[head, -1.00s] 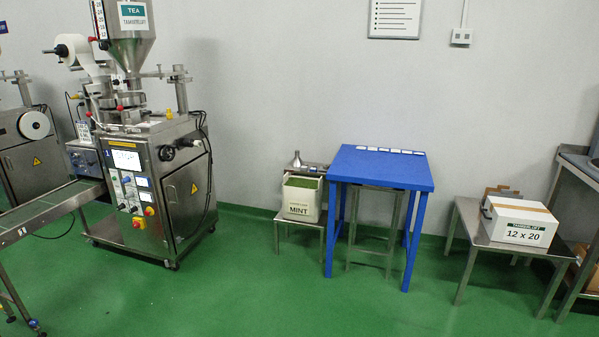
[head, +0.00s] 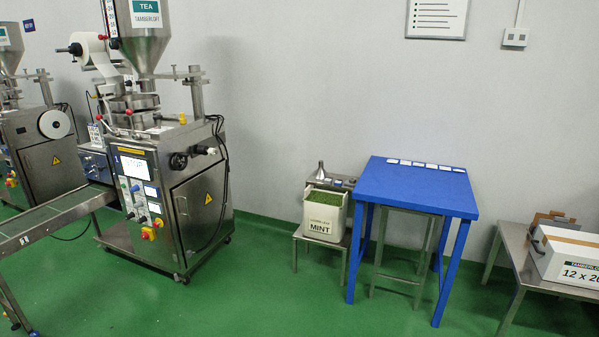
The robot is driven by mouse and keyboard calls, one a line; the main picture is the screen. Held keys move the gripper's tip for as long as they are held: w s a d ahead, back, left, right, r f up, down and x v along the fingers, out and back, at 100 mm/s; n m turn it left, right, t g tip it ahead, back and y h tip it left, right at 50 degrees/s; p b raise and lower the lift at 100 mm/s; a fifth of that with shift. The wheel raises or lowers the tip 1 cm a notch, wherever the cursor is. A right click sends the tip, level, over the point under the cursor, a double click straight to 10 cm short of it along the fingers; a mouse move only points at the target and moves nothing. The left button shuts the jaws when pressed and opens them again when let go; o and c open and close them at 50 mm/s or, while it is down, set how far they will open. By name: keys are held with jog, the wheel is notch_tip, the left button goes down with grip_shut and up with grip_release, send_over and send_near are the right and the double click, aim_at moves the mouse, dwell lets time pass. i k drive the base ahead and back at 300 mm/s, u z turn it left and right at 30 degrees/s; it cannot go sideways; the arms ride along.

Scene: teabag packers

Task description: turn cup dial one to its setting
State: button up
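The teabag machine marked 1 (head: 196,198) stands at the left, with a steel hopper (head: 142,42) labelled TEA TAMBERLOFT on top. A round metal cup assembly (head: 133,104) sits below the hopper, with small red knobs around it. A dark round handwheel (head: 178,162) is on the machine's upper front corner. The front panel (head: 130,192) carries a white display, small screens, several small knobs and a red button on yellow. Which of these is cup dial one is too small to tell, and its setting cannot be read. My gripper is not in view.
A conveyor (head: 45,218) runs out at the lower left, and a second machine (head: 40,160) stands behind it. A MINT box (head: 324,226) on a low stand, a blue table (head: 415,188) and a carton (head: 568,258) are to the right. Green floor (head: 270,295) is clear in front.

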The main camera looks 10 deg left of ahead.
aim_at(157, 117)
jog(key=u, duration=0.2)
jog(key=i, duration=0.8)
jog(key=u, duration=0.35)
jog(key=i, duration=0.9)
jog(key=u, duration=0.6)
jog(key=i, duration=0.8)
jog(key=u, duration=0.8)
jog(key=i, duration=0.6)
jog(key=u, duration=0.8)
jog(key=i, duration=0.85)
jog(key=u, duration=0.4)
